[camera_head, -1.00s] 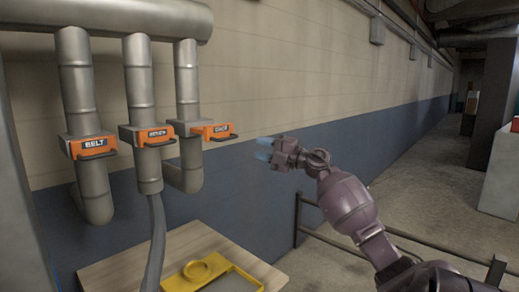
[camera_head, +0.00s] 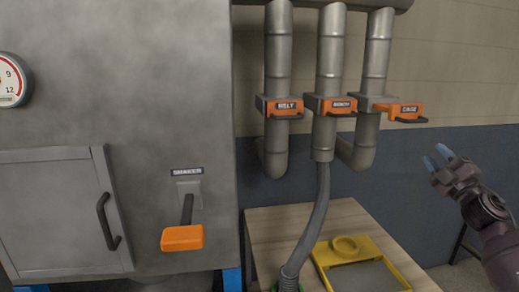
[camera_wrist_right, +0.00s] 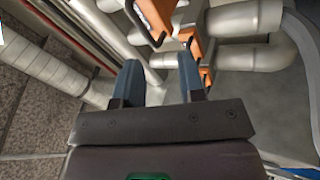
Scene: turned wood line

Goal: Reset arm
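My right gripper (camera_head: 436,162) is at the right of the head view, with blue fingertips pointing up and left. In the right wrist view its two blue fingers (camera_wrist_right: 160,84) stand apart with nothing between them. It is in free space, to the right of and below the rightmost orange gate handle (camera_head: 400,110), and touches nothing that I can see. My left gripper is not in the head view.
Three grey pipes with orange slide gates, the left labelled BELT (camera_head: 284,107), hang over a wooden table (camera_head: 270,222). A yellow tray (camera_head: 385,249) and a grey hose (camera_head: 316,225) are there. A grey cabinet (camera_head: 120,110) with an orange SHAKER lever (camera_head: 183,238) stands left.

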